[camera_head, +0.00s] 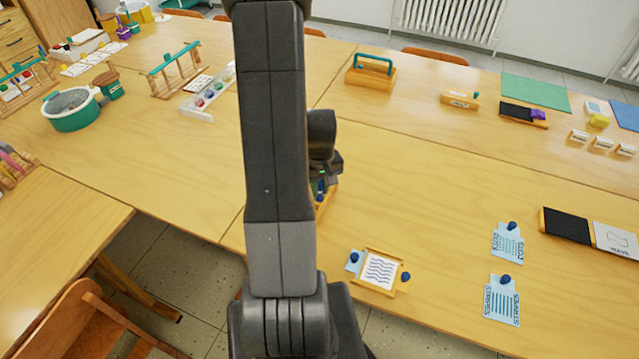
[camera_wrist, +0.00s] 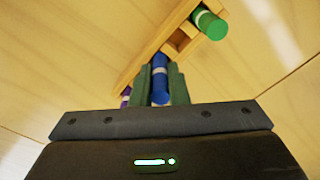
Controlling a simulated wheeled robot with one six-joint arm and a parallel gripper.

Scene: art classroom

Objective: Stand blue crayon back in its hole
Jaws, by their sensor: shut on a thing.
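My gripper (camera_wrist: 159,69) is shut on the blue crayon (camera_wrist: 160,82), with a green finger on each side of it. The crayon has a pale band, and its far end meets the edge of the wooden crayon holder (camera_wrist: 150,49). I cannot tell whether that end is inside a hole or only in front of it. An open square compartment shows in the holder between the blue crayon and a green crayon (camera_wrist: 210,25). A purple crayon (camera_wrist: 125,93) is partly hidden to the left. In the head view my arm hides most of the holder (camera_head: 326,203).
A framed wavy-line card (camera_head: 380,271) with blue knobs beside it lies near the front edge. Blue cards (camera_head: 503,300) and a black panel (camera_head: 566,226) lie to the right. A wooden carrier (camera_head: 371,75) stands behind. The table right of my gripper is clear.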

